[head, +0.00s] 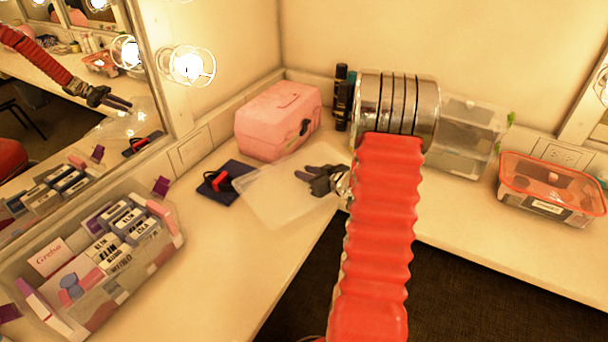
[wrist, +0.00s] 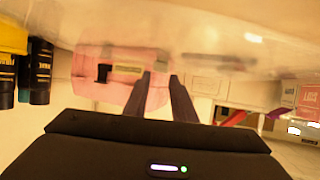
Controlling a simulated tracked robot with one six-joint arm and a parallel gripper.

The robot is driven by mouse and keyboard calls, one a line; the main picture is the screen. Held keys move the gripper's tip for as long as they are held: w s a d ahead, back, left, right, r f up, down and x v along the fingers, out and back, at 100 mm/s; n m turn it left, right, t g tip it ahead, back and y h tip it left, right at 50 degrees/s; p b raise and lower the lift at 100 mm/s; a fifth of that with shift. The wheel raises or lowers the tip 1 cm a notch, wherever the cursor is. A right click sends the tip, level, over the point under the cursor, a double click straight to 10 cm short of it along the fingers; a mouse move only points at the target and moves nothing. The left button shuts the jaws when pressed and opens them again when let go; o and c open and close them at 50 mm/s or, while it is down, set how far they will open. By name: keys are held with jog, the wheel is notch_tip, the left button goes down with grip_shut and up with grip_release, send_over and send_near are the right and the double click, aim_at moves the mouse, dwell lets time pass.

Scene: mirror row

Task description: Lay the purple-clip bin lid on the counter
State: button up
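The bin with purple clips (head: 92,318) stands uncovered at the left, full of boxes; a purple clip (head: 161,185) sticks out at its far end. A clear lid (head: 262,208) lies about flat over the counter in the corner, one side close to the dark pad. In the wrist view a see-through sheet (wrist: 240,30), apparently this lid, fills the top. My gripper (head: 305,175) is over the lid's right part, its two fingers (wrist: 163,80) slightly apart with nothing seen between them. Whether they touch the lid is unclear.
A pink case (head: 270,125) and black bottles (head: 341,100) stand behind the lid. A dark pad (head: 222,196) with a red-and-black item lies left of it. A clear bin (head: 465,150) and an orange-lidded container (head: 550,190) are right. The counter's front edge is close.

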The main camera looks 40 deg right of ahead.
jog(key=o, duration=0.3)
jog(key=shift+o, duration=0.2)
jog(key=shift+r, duration=0.1)
jog(key=shift+r, duration=0.45)
jog(key=v, duration=1.2)
jog(key=shift+d+f, duration=0.1)
jog(key=shift+w, duration=0.1)
